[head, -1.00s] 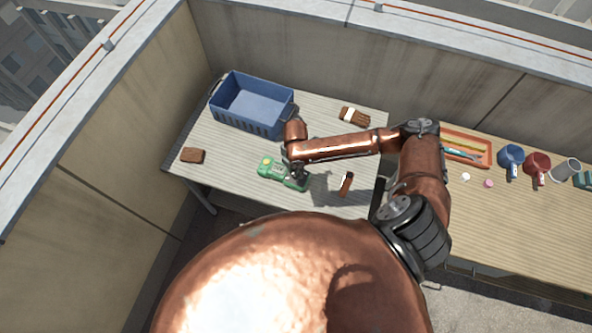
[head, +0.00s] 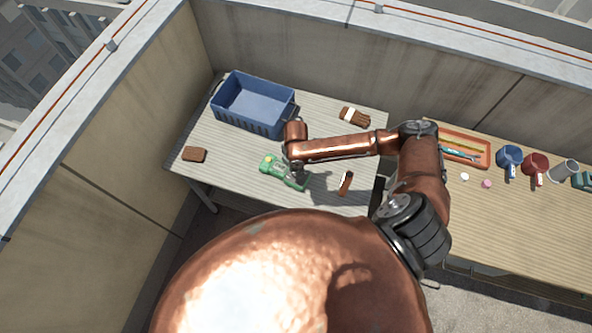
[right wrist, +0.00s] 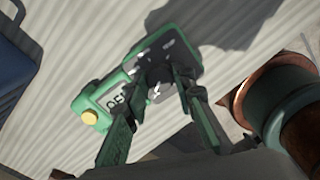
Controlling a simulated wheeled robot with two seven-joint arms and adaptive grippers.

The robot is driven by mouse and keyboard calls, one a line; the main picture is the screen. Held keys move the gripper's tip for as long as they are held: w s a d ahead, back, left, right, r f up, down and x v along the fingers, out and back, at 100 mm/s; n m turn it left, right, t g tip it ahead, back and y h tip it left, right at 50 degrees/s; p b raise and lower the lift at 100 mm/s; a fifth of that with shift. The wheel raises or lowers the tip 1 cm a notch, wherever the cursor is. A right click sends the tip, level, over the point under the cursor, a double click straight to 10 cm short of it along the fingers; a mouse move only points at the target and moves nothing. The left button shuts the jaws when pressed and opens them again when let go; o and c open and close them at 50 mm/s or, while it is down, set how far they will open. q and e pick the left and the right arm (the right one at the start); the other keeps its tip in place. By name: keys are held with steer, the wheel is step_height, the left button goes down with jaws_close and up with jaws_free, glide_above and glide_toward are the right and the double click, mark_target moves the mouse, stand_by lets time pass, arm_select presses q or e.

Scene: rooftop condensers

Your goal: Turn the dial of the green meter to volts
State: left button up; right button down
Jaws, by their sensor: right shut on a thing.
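The green meter (head: 270,165) lies on the left table, in front of the blue crate. In the right wrist view the meter (right wrist: 88,103) shows a yellow button and a small display with dark digits, partly cut off by a finger. Its dark round dial (right wrist: 160,78) has a pale mark and sits between my fingers. My right gripper (head: 294,171) reaches down over the meter; in the right wrist view the gripper (right wrist: 158,87) is shut on the dial, with a finger on each side. The dial's lettering is too small to read. My left gripper is not in view.
The blue crate (head: 228,113) stands behind the meter. A brown block (head: 194,154) lies to the left, a brush (head: 354,117) behind right, and a brown object (head: 345,183) close to the right. The right table holds an orange tray (head: 483,149) and mugs (head: 510,158). Walls stand behind and left.

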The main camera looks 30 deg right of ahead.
stand_by(0.6)
steer(key=c, duration=1.6)
jaws_free()
step_height(320, 180, up, 12)
